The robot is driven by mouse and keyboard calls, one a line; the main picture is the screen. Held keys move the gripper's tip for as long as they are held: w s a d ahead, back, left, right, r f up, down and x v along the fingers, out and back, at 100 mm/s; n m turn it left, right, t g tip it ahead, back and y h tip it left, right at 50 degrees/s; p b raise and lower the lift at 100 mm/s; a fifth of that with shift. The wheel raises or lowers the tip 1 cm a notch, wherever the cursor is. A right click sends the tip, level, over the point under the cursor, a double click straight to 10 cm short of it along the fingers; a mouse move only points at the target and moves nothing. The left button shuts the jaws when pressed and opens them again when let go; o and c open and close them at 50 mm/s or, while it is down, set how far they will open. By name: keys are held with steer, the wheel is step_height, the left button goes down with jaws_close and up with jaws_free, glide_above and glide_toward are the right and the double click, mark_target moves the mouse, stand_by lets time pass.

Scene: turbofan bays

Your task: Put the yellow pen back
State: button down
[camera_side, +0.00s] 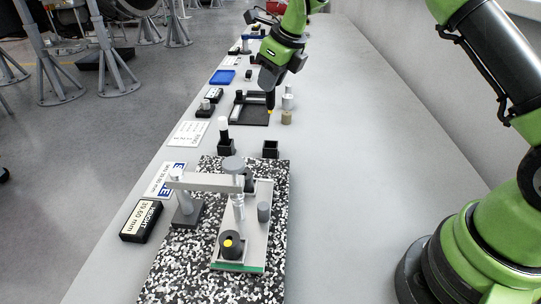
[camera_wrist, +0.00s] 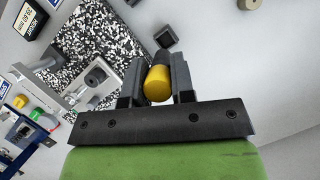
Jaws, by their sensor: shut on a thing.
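The yellow pen (camera_wrist: 158,84) is between my gripper's fingers (camera_wrist: 159,86) in the wrist view; its near end is yellow and a dark part lies beyond it. In the side view my gripper (camera_side: 270,94) points down over the right edge of a black tray (camera_side: 251,121), with a small bit of yellow (camera_side: 270,111) at its tip. I cannot tell whether the pen touches the tray. A small black square holder (camera_side: 270,149) stands nearer the camera and looks empty. A similar holder (camera_side: 226,148) beside it has a white-topped pen (camera_side: 223,126) upright in it.
A speckled granite plate (camera_side: 165,278) in front carries a grey gauge stand (camera_side: 187,209) and fixture. Display boxes (camera_side: 141,221) and cards (camera_side: 188,133) line the left bench edge. A tan cylinder (camera_side: 286,118) and a grey one (camera_side: 288,98) stand right of the tray.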

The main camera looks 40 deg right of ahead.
step_height(320, 180, down, 12)
steer(key=shift+f, duration=0.15)
stand_by(0.3)
steer(key=shift+f, duration=0.15)
steer(key=c, duration=1)
jaws_free()
steer(key=shift+o, duration=0.2)
steer(key=v, duration=1.2)
steer(key=shift+r, duration=0.3)
